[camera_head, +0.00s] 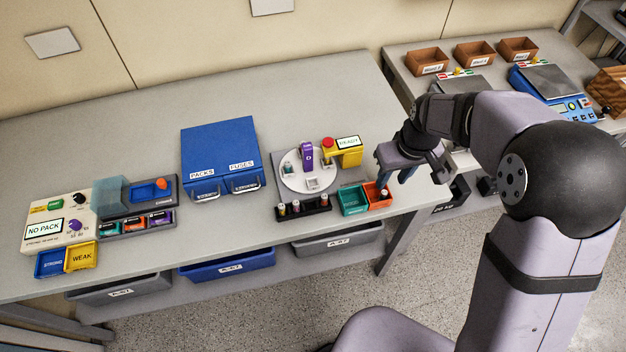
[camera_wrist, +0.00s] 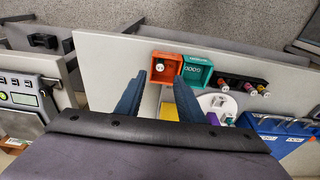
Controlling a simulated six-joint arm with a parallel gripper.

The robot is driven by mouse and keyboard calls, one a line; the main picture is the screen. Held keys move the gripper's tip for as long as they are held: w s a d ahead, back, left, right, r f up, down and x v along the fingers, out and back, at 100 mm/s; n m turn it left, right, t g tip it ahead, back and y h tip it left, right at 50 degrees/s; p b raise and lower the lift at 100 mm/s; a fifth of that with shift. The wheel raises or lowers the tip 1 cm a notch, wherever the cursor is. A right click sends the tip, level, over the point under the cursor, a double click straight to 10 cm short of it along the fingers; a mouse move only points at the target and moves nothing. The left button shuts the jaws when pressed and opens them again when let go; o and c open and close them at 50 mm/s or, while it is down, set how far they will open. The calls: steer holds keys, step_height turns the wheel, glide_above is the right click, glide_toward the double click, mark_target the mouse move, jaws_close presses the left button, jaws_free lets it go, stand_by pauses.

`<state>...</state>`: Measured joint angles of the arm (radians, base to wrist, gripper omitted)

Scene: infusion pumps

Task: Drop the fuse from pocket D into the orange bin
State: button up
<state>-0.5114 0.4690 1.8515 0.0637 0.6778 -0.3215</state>
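The orange bin (camera_head: 375,204) sits at the right front of the table; it also shows in the wrist view (camera_wrist: 176,58). A small fuse with a pale end (camera_wrist: 160,67) is inside it. My gripper (camera_head: 392,176) is just above and beside the orange bin, its two blue fingers spread with nothing between them; the wrist view shows the fingers apart (camera_wrist: 160,77). The black fuse rack (camera_head: 310,211) is left of the bins and holds several fuses, seen also in the wrist view (camera_wrist: 238,79). I cannot read its pocket letters.
A teal bin (camera_head: 353,200) adjoins the orange bin on the left. Behind are a white round plate with a purple part (camera_head: 306,156) and a yellow block with a READY sign (camera_head: 346,157). A blue drawer box (camera_head: 220,150) stands further left. The table's right edge is close.

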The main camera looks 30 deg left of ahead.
step_height(320, 180, up, 3)
steer(key=shift+s+d+f, duration=0.1)
steer(key=shift+s+d, duration=0.05)
stand_by(0.6)
steer(key=s+d+f+m+g+h, duration=0.2)
steer(key=s+d+f+m, duration=0.25)
steer(key=s+d, duration=0.75)
steer(key=s+d+r+m, duration=0.3)
steer(key=s+d+m, duration=0.1)
steer(key=d, duration=0.6)
steer(key=shift+d+t+y, duration=0.25)
steer(key=shift+t+y, duration=0.15)
